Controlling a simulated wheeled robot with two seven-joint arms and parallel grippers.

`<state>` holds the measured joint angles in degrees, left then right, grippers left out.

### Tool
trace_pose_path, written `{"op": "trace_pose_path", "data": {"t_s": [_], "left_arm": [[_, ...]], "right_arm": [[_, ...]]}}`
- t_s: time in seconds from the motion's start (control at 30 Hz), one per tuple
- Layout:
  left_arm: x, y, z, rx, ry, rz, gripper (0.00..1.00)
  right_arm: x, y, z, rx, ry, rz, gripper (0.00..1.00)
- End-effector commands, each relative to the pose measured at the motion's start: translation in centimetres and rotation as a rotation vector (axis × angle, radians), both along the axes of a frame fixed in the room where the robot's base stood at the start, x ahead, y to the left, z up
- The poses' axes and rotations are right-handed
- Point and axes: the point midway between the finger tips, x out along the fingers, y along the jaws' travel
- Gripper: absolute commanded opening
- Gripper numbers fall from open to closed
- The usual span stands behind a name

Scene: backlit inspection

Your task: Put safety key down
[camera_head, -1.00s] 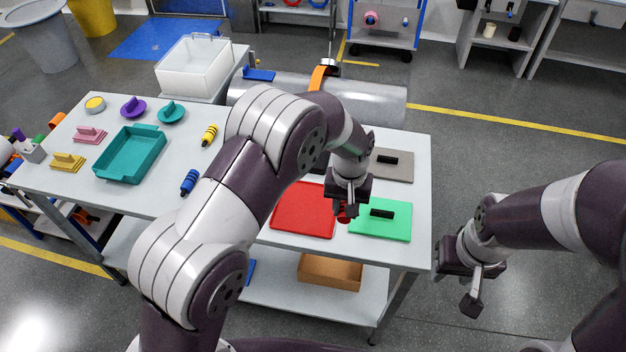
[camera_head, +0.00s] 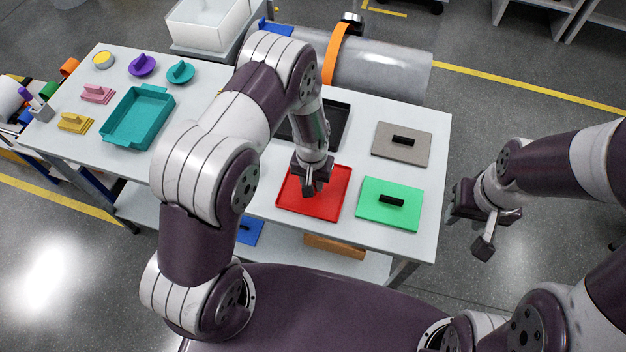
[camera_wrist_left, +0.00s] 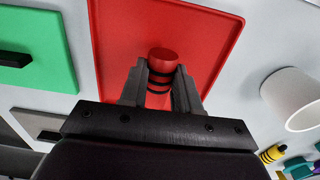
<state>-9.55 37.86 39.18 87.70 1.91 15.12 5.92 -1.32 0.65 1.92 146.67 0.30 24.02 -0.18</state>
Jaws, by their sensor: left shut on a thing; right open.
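The safety key (camera_wrist_left: 161,70) is red with black bands. In the left wrist view it is between the fingers of my left gripper (camera_wrist_left: 160,88), which is shut on it. Behind it is the red tray (camera_wrist_left: 115,20). In the head view my left gripper (camera_head: 311,192) is over the red tray (camera_head: 335,205), and it hides the key. I cannot tell whether the key touches the tray. My right gripper (camera_head: 472,225) is open and empty, off the right side of the table.
A green plate (camera_head: 375,212) with a black handle lies right of the red tray, with a grey plate (camera_head: 390,150) behind it. A black tray (camera_head: 338,122) is behind the red tray. A white cylinder (camera_wrist_left: 292,98) stands near the tray in the wrist view.

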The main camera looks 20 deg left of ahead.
Motion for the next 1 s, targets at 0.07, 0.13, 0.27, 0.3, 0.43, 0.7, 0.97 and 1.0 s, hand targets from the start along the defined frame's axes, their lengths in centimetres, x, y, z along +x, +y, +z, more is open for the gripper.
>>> {"op": "trace_pose_path", "data": {"t_s": [0.07,0.13,0.27,0.3,0.43,0.7,0.97,1.0], "left_arm": [[-0.1,0.0,-1.1,0.0,0.003,0.0,0.0],[0.0,0.0,-1.8,0.0,0.001,0.0,0.0],[0.1,-0.1,-2.0,0.0,-0.001,0.0,0.0],[0.1,-0.1,-2.0,0.0,-0.001,0.0,0.0],[0.1,-0.1,-2.3,0.0,-0.001,0.0,0.0],[0.0,-0.1,-2.3,0.0,0.0,0.0,0.57],[0.2,-0.1,-1.3,-0.001,-0.003,0.0,0.57],[0.2,-0.1,-0.7,-0.001,-0.004,0.0,0.57]], "right_arm": [[0.0,0.0,0.8,0.0,-0.001,0.0,0.43],[0.0,0.0,0.9,0.0,-0.001,0.0,0.43],[0.0,0.0,0.7,0.0,0.0,0.0,0.43],[0.0,0.0,0.7,0.0,0.0,0.0,0.43],[0.0,0.0,0.4,0.0,0.0,0.0,0.43],[0.0,0.0,0.5,0.0,0.0,0.0,0.43],[0.0,0.0,0.4,0.0,-0.001,0.0,0.43],[0.0,0.0,0.1,0.0,0.0,0.0,0.43]]}}
